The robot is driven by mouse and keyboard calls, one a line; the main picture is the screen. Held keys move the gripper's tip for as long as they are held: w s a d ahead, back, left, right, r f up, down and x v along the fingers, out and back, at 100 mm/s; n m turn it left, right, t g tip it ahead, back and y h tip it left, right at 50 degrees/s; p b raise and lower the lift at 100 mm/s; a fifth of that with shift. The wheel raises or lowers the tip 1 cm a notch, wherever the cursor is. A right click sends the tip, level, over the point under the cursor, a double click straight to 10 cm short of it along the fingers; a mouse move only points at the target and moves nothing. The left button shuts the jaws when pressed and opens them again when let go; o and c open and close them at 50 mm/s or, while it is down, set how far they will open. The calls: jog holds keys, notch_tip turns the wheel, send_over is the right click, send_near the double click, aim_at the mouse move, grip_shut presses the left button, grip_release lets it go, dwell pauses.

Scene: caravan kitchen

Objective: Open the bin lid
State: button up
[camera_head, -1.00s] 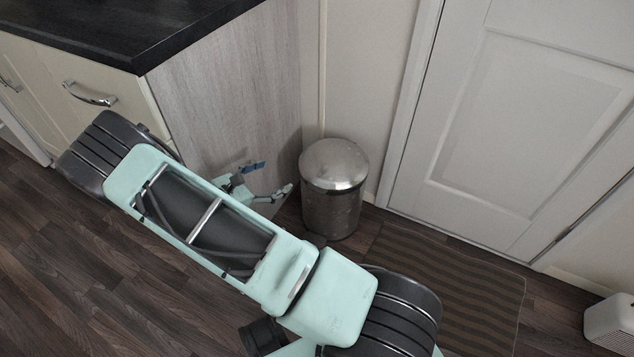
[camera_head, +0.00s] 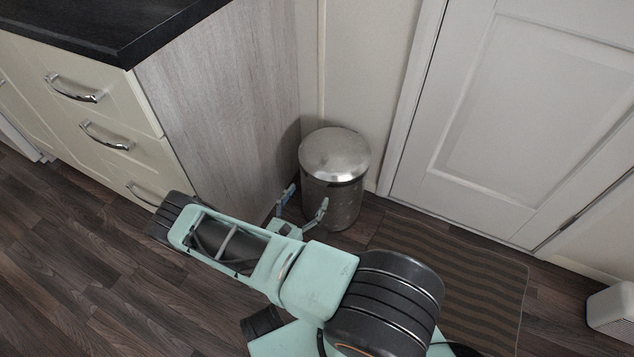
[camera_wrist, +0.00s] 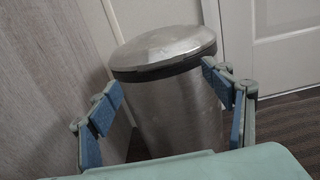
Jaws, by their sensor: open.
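A round brushed-metal bin (camera_head: 331,203) stands on the floor in the corner between the cabinet side and the door wall. Its domed lid (camera_head: 335,153) lies shut on top, with a dark band under its rim. In the wrist view the lid (camera_wrist: 165,48) is ahead, above the level of the fingertips, and the bin body (camera_wrist: 178,115) shows between the fingers. My gripper (camera_head: 303,199) is open and empty, with blue-padded fingers spread in front of the bin. In the wrist view my gripper (camera_wrist: 163,87) frames the body below the lid. I cannot tell whether a finger touches it.
A grey wood-grain cabinet side (camera_head: 222,105) stands close on the left, with a dark worktop (camera_head: 110,25) above. A white panelled door (camera_head: 520,110) is on the right. A striped mat (camera_head: 450,265) lies before it. A pale box (camera_head: 611,310) stands at the far right.

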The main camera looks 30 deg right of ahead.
aim_at(316, 183)
jog(key=b+x, duration=0.1)
jog(key=x, duration=0.5)
jog(key=shift+w+d, duration=0.25)
jog(key=shift+d, duration=0.1)
